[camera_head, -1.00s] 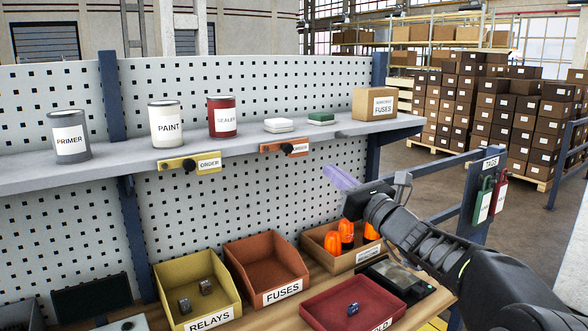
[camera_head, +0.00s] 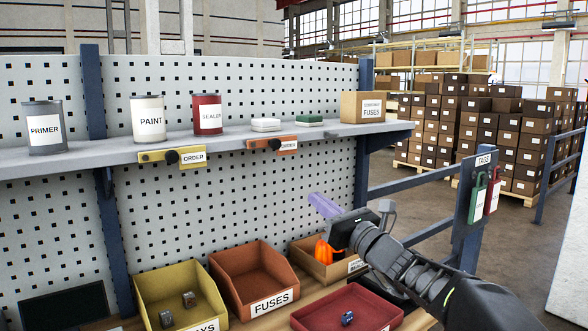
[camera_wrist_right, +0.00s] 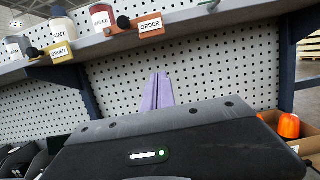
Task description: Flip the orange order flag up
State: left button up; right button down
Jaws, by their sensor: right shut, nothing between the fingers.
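The orange order flag (camera_head: 272,144) is a flat orange bar with a black knob and a white label, on the front edge of the shelf. It lies level along the edge. It also shows in the right wrist view (camera_wrist_right: 138,26), where its label reads ORDER. A yellow order flag (camera_head: 172,157) sits to its left. My right gripper (camera_head: 318,203) has purple fingers, shut and empty, below and to the right of the orange flag and apart from it. The fingers also show in the right wrist view (camera_wrist_right: 157,92), pointing up toward the shelf. My left gripper is not in view.
The shelf (camera_head: 70,154) holds a primer can, a paint can, a sealer can, two small boxes and a fuses carton (camera_head: 369,107). Below are a yellow bin (camera_head: 150,307), an orange-brown fuses bin (camera_head: 250,265) and a red tray (camera_head: 375,309). The pegboard space below the flags is clear.

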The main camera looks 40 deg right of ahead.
aim_at(277, 147)
jog(key=shift+w, duration=0.1)
jog(key=w+r+p, duration=0.6)
jog(key=w, duration=0.3)
jog(key=shift+w+d+r, duration=0.15)
jog(key=shift+w+r, duration=0.05)
jog(key=shift+w, duration=0.05)
dwell(0.4)
